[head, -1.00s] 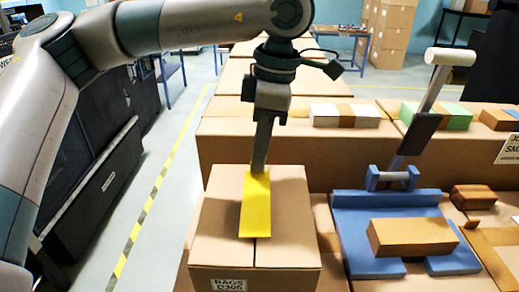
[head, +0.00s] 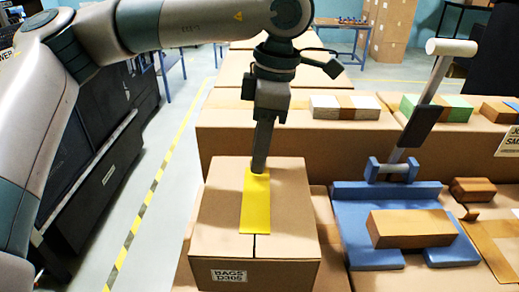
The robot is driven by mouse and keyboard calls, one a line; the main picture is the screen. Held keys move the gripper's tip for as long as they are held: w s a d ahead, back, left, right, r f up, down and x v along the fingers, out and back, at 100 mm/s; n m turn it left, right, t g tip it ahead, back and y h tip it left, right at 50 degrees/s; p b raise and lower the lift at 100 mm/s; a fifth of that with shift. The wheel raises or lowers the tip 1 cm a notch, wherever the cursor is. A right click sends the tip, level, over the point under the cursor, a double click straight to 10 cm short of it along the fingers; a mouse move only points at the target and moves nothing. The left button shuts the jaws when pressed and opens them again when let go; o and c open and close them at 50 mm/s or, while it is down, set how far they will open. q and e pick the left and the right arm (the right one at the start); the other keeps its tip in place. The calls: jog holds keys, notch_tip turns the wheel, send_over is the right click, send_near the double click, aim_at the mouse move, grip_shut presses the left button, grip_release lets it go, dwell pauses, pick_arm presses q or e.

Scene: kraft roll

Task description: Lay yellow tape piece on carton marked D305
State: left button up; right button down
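The yellow tape piece (head: 256,205) is a flat strip over the centre seam on the top of the carton marked D305 (head: 283,222). Its label (head: 229,276) reads BAGS D305 on the front face. My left gripper (head: 259,168) points straight down at the far end of the strip, with its fingers close together. It seems to hold that end. The strip looks flat on or just above the carton top; I cannot tell if it touches everywhere. My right gripper is not in view.
Floor at left is open.

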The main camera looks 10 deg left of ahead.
pick_arm(q)
jog(key=shift+r+p, duration=0.35)
jog(key=r+b, duration=0.2)
jog(key=r, duration=0.2)
jog(key=shift+w+d+r+b, duration=0.1)
jog(key=shift+d+r+b, duration=0.25)
jog(key=shift+d+b, duration=0.05)
notch_tip(320, 180, up, 7)
jog(key=b, duration=0.1)
jog(key=shift+d, duration=0.45)
jog(key=shift+f, duration=0.1)
